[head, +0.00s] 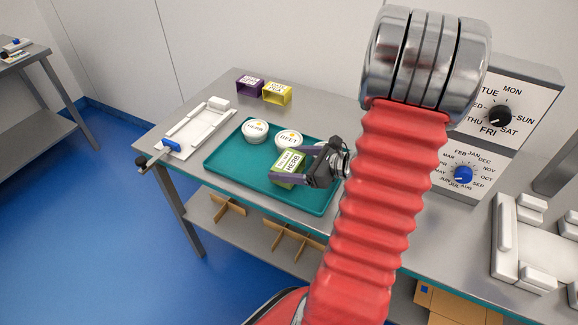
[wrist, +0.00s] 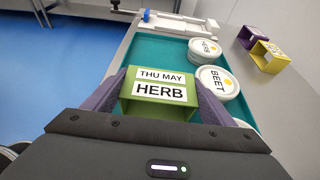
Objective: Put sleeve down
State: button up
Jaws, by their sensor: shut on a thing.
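A green sleeve (head: 286,168) reads THU MAY and HERB on its labels, also in the wrist view (wrist: 150,87). My gripper (head: 293,167) is shut on it, with a purple finger on each side. The sleeve is over the front part of the teal tray (head: 234,175); I cannot tell whether it touches the tray. Two white lidded tubs stand on the tray behind it: the HERB tub (head: 255,130) and the BEET tub (head: 289,140). In the wrist view the HERB tub (wrist: 204,48) and BEET tub (wrist: 215,80) are right of the sleeve.
A purple sleeve (head: 250,85) and a yellow sleeve (head: 277,93) stand at the back of the steel table. A white fixture with a blue handle (head: 170,146) is left of the tray. Day and month dials (head: 498,116) stand right. The tray's left front is bare.

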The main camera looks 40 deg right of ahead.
jog(key=shift+f, duration=0.8)
jog(key=o, duration=1)
jog(key=shift+f, duration=0.1)
jog(key=shift+s+d+r, duration=0.1)
jog(key=shift+s+r, duration=0.05)
jog(key=shift+r, duration=0.05)
jog(key=v, duration=1.1)
jog(key=shift+s+d+r, duration=0.1)
jog(key=shift+s+d, duration=0.05)
jog(key=shift+s, duration=0.15)
